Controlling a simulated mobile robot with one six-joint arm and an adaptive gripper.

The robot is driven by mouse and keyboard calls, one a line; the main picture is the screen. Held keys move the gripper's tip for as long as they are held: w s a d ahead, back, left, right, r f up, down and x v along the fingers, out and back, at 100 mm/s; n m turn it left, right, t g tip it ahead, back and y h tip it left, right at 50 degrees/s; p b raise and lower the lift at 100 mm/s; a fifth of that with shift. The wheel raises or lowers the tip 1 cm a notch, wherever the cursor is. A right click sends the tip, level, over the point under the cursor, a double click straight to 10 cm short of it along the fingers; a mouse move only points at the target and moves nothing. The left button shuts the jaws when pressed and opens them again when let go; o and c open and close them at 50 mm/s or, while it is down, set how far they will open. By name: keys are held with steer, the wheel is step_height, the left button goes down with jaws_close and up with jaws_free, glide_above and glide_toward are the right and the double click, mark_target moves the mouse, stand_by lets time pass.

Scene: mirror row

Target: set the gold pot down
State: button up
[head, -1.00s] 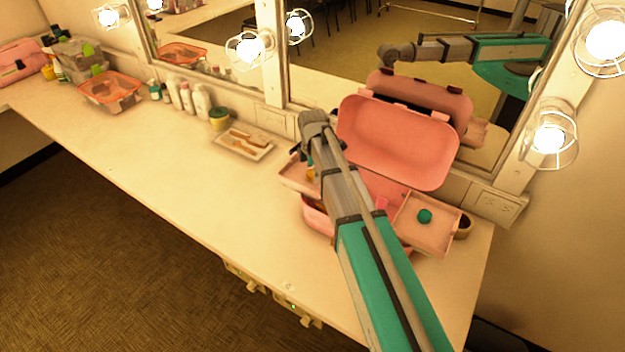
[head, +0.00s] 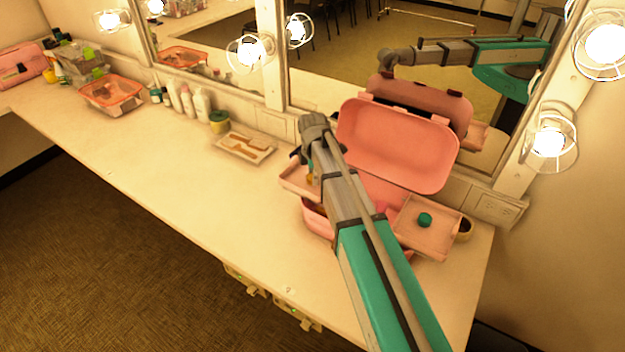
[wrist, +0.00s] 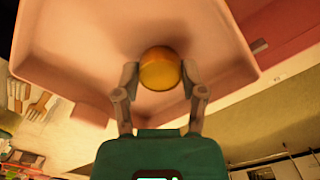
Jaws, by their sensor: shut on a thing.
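The gold pot (wrist: 160,68) is held between the two fingers of my gripper (wrist: 160,82) in the wrist view. It is over the floor of a shallow pink tray (wrist: 85,35), inside its walls, with a dark shadow close by. I cannot tell whether it touches the tray floor. In the head view this is the left fold-out tray (head: 294,180) of the pink case (head: 398,142).
The case's right tray (head: 440,240) holds a teal pot (head: 425,220). The raised lid stands in front of the mirror. A small tray with brushes (head: 245,147), a green-lidded jar (head: 219,122) and several bottles lie to the left. The counter's front left is clear.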

steer(key=shift+c, duration=1.2)
steer(key=shift+r, duration=0.1)
step_height(320, 180, up, 2)
steer(key=p, duration=0.2)
steer(key=shift+r+p, duration=0.2)
steer(key=shift+p, duration=0.15)
steer(key=s+a+r+p, duration=0.3)
steer(key=s+r+p, duration=0.7)
steer(key=s, duration=0.3)
steer(key=shift+s+a+r, duration=0.2)
steer(key=shift+s+a, duration=0.05)
steer(key=shift+a, duration=0.15)
